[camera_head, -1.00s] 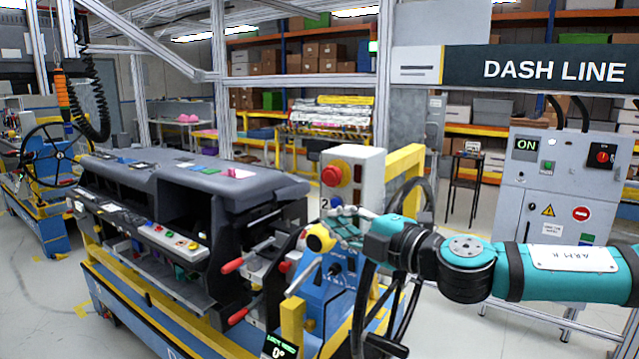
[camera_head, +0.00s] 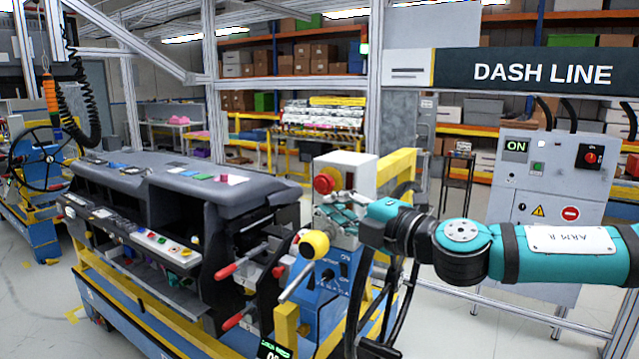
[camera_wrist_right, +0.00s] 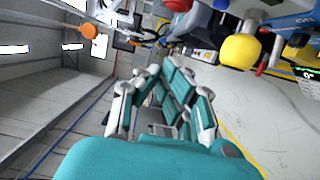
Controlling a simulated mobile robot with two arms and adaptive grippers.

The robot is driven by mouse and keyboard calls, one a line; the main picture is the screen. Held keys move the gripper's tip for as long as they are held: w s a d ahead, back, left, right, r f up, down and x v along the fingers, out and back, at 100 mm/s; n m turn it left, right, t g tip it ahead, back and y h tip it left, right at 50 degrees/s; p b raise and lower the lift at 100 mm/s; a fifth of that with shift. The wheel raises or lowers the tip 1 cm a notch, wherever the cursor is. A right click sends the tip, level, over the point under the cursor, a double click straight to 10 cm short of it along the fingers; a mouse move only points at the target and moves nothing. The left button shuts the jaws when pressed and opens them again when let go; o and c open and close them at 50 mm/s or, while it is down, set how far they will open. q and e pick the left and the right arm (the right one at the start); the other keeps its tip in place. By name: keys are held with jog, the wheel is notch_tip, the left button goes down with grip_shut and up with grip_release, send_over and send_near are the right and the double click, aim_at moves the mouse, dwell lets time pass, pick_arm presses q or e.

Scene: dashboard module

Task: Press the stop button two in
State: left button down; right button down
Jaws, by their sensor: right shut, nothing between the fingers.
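The red stop button (camera_head: 326,181) is a round mushroom head on the front of a pale grey box (camera_head: 355,172), near the middle of the head view. My right gripper (camera_head: 328,210) is shut and empty. Its teal and grey fingers are just below the red button in the picture and cover the lower front of the box. I cannot tell whether they touch it. In the right wrist view the closed fingers (camera_wrist_right: 170,88) fill the middle, and I cannot make out the stop button there. My left gripper is not in view.
A lever with a yellow ball knob (camera_head: 314,244) stands just below my right gripper; the knob also shows in the wrist view (camera_wrist_right: 240,52). The dashboard (camera_head: 180,190) is to the left.

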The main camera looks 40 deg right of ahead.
aim_at(322, 185)
jog(key=w+d+p, duration=0.3)
jog(key=w, duration=0.5)
jog(key=shift+w, duration=0.35)
jog(key=shift+a, duration=0.2)
